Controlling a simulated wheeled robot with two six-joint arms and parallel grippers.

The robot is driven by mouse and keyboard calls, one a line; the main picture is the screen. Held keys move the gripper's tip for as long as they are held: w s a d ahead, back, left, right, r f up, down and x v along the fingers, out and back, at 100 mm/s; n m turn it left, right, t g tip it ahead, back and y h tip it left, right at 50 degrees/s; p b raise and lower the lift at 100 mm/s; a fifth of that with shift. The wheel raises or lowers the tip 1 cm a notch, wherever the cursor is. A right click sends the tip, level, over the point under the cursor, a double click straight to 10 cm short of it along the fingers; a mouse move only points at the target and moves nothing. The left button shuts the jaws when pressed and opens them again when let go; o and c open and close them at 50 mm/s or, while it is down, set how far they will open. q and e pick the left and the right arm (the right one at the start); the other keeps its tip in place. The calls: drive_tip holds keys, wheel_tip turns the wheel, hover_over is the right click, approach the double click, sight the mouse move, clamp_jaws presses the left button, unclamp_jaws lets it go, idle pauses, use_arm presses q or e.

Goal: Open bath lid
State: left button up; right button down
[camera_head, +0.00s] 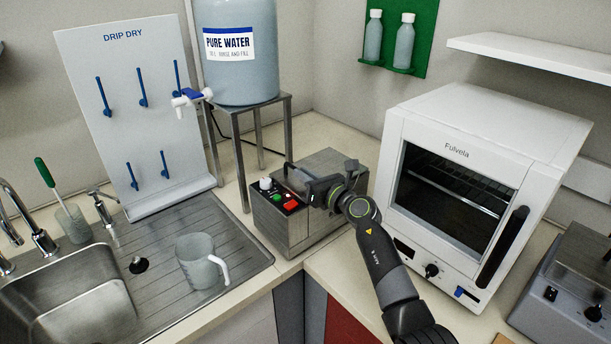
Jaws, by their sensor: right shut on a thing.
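The bath (318,231) is a steel box in the corner of the bench, with a white knob and red and green buttons on its front panel. Its flat metal lid (325,160) lies level over the top and looks closed. My right arm reaches in from the lower right. My right gripper (297,181) is at the left front edge of the lid, shut on what looks like the lid's handle. The gripper and wrist hide most of the handle and part of the lid. My left gripper is not in view.
A white oven (470,180) stands close to the right of the bath. A metal stand (232,125) with a water tank (240,75) is behind left. A sink (80,300), a clear jug (197,262) and a drip rack (140,110) are at left.

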drive_tip(key=shift+r+m+p, duration=0.3)
drive_tip(key=shift+r+p, duration=0.2)
drive_tip(key=shift+p, duration=0.05)
drive_tip(key=shift+m, duration=0.5)
drive_tip(key=r+p, duration=0.2)
drive_tip(key=w+d+r+p, duration=0.1)
drive_tip(key=r, duration=0.1)
drive_tip(key=shift+d+p, duration=0.1)
drive_tip(key=shift+p, duration=0.3)
drive_tip(key=w+d+r+p, duration=0.2)
drive_tip(key=d+r, duration=0.1)
drive_tip(key=r, duration=0.2)
drive_tip(key=shift+w+d+r, duration=0.2)
drive_tip(key=shift+d+r, duration=0.1)
drive_tip(key=shift+r, duration=0.05)
